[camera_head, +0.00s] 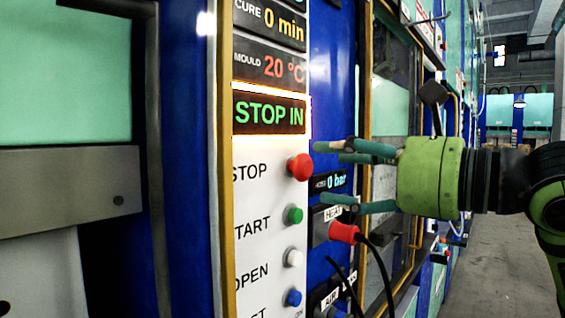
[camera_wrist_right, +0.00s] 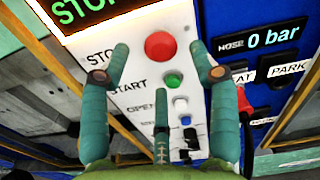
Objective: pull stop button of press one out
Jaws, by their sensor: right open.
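The red stop button (camera_head: 300,167) is at the top of a column of buttons on the white press panel (camera_head: 262,215), beside the word STOP. A lit display (camera_head: 270,113) above it reads STOP IN. My right gripper (camera_head: 330,172) comes in from the right, green with teal fingers. Its fingers are open and point at the panel, with tips near the red button but apparently not around it. In the right wrist view the red button (camera_wrist_right: 160,46) shows clear ahead, beyond and between the spread fingertips (camera_wrist_right: 158,70). My left gripper is not in view.
Below the stop button are a green start button (camera_head: 295,215), a white open button (camera_head: 294,258) and a blue button (camera_head: 293,297). A red plug (camera_head: 343,232) with a black cable sits just below my right fingers. Open floor lies at the right.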

